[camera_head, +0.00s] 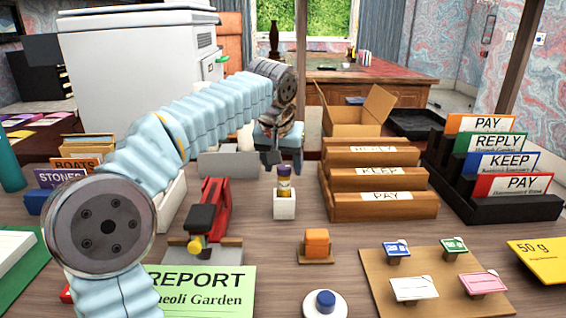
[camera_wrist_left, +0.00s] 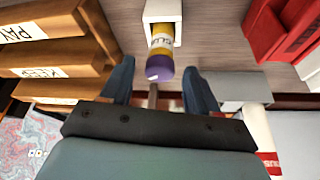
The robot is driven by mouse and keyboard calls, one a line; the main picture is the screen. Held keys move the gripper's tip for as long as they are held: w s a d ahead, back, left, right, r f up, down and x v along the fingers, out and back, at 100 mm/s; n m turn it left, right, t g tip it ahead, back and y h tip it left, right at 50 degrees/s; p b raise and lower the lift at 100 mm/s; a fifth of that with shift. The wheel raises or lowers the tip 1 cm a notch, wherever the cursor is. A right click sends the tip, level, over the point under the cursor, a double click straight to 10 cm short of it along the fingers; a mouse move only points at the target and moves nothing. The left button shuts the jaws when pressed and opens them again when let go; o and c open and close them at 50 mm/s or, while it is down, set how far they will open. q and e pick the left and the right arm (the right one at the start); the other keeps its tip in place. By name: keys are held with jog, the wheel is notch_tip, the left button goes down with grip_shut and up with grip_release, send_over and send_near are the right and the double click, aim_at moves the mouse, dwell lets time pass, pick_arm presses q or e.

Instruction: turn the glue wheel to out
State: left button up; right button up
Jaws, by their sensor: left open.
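A glue stick (camera_head: 284,183) with a purple top and a yellow body stands upright in a small white holder (camera_head: 284,206) in the middle of the desk. In the left wrist view the glue stick (camera_wrist_left: 160,58) points toward my gripper, its purple end nearest, with the white holder (camera_wrist_left: 163,12) behind it. My left gripper (camera_head: 284,160) is just above the glue stick. In the left wrist view its two blue fingers (camera_wrist_left: 160,85) are apart, one on each side of the purple end, with nothing held. The glue wheel cannot be told apart. My right gripper is not in view.
A wooden letter rack (camera_head: 380,207) stands right of the glue stick, and a red stapler-like device (camera_head: 213,207) stands left. An orange block (camera_head: 317,243) and a white round dish (camera_head: 325,305) lie in front. A board with small cards (camera_head: 440,265) is at front right.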

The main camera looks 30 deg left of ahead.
pick_arm(q)
jog(key=c, duration=1.1)
jog(key=shift+o, duration=0.2)
jog(key=shift+n, duration=0.5)
jog(key=n, duration=0.1)
jog(key=n+y, duration=0.1)
jog(key=n, duration=0.1)
jog(key=n+y, duration=0.1)
jog(key=shift+w+d+n+g, duration=0.15)
jog(key=shift+d+n+g, duration=0.15)
jog(key=shift+g, duration=0.1)
jog(key=n+g, duration=0.1)
jog(key=n, duration=0.1)
jog(key=n+g+y, duration=0.1)
jog(key=n, duration=0.2)
jog(key=shift+w, duration=0.15)
jog(key=shift+n, duration=0.3)
jog(key=o, duration=1.1)
jog(key=shift+c, duration=0.2)
